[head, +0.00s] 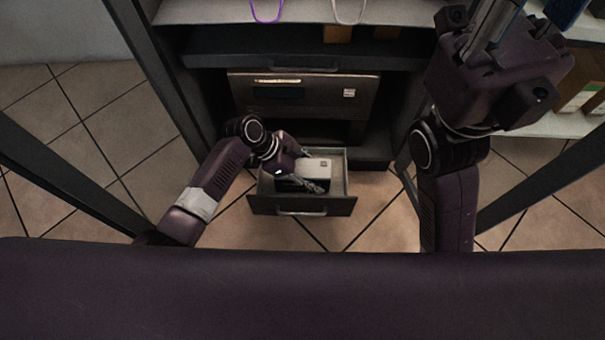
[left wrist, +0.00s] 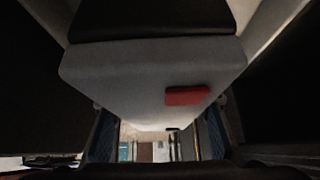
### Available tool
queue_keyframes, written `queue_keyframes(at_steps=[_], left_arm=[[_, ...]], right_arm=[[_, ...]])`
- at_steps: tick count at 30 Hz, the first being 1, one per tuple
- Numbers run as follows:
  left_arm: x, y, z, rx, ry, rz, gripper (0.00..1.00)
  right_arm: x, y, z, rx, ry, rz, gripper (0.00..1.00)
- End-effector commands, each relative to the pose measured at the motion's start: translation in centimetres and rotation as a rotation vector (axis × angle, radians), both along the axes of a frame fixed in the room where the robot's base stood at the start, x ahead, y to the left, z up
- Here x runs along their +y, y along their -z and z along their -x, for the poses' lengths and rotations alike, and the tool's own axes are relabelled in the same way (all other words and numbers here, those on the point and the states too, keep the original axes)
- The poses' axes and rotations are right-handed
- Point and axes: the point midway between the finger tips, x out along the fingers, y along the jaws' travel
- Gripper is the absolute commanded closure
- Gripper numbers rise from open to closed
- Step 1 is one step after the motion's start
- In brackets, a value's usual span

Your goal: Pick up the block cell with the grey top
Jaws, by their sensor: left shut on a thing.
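The block cell (head: 316,168) has a light grey top with a small dark mark, and a dark part shows below it. It is in or just above the open drawer (head: 302,205); I cannot tell whether it touches the drawer's floor. My left gripper (head: 312,175) reaches in from the left and is shut on the block cell. In the left wrist view the block cell (left wrist: 135,85) fills the middle between the finger pads, showing a pale grey face, a red patch and a dark end. My right gripper (head: 515,22) is raised at the upper right, its fingertips partly cut off.
A shelf (head: 400,12) with purple and white cables is at the top. Tiled floor is clear on both sides. Shelves with boxes (head: 580,85) stand at the right.

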Motion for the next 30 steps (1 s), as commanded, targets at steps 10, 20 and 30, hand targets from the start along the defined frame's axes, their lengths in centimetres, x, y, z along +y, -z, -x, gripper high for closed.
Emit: queue_keyframes(at_steps=[10,20,30], left_arm=[[-0.2,-0.4,-0.2,-0.006,-0.001,0.006,1.00],[-0.1,-0.9,-0.2,-0.005,0.000,0.006,1.00],[-0.2,-5.6,-0.3,-0.009,0.002,0.007,1.00]], right_arm=[[0.0,0.0,0.0,0.000,0.000,0.000,0.76],[0.0,-0.3,0.0,-0.001,0.000,-0.001,0.76],[-0.3,0.9,-1.0,0.092,-0.003,-0.006,0.76]])
